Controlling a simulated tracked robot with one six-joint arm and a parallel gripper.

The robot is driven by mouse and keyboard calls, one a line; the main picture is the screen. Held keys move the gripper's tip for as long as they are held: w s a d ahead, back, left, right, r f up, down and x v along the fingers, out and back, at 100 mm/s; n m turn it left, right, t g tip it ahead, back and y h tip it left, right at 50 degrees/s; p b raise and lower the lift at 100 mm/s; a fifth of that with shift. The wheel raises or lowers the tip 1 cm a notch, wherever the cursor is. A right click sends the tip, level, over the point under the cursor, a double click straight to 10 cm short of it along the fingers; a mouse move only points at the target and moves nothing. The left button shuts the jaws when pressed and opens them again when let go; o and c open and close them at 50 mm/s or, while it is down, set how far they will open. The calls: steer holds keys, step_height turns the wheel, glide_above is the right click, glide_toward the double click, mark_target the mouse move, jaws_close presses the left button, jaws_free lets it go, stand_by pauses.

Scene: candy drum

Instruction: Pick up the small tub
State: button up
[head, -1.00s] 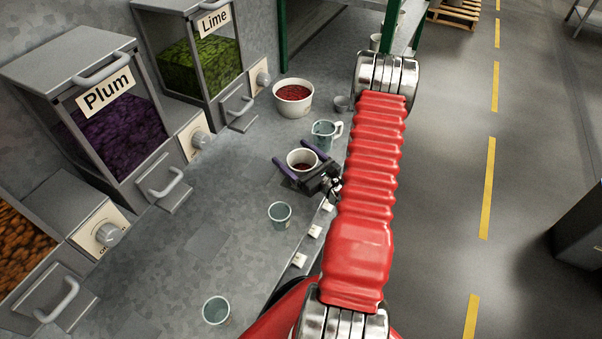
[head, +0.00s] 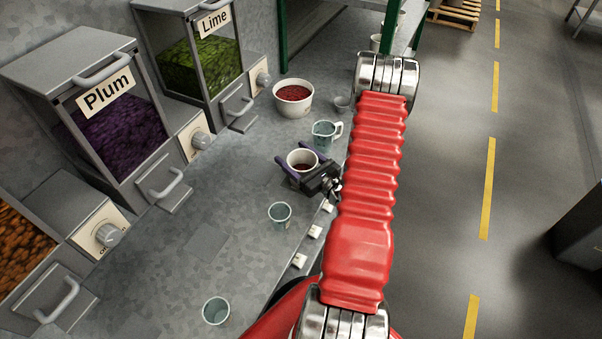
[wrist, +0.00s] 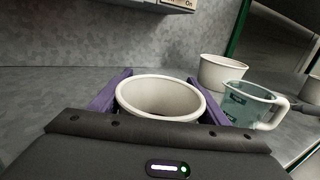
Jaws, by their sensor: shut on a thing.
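A larger white tub (head: 293,110) with red contents stands beyond. A clear measuring jug (head: 325,135) is close to my gripper. Clear cups (head: 279,213) (head: 216,311) stand nearer. Plum (head: 110,130) and Lime (head: 200,65) dispensers line the left. The counter's middle is free.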

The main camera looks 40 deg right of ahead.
steer(key=shift+r, duration=0.1)
step_height(320, 180, up, 10)
stand_by(0.9)
stand_by(0.5)
steer(key=w+a+f+n+y, duration=0.2)
steer(key=a+y, duration=0.1)
steer(key=a, duration=0.7)
steer(key=w+a+f+n+g+y, duration=0.1)
steer(key=w+a+f+n+y, duration=0.1)
steer(key=a, duration=0.9)
steer(key=w+a+f+n+g+y, duration=0.1)
steer(key=w+a+f+n+y, duration=0.1)
steer(key=a, duration=0.9)
steer(key=shift+w+f+y, duration=0.25)
steer(key=shift+w+y, duration=0.45)
steer(key=shift+y, duration=0.5)
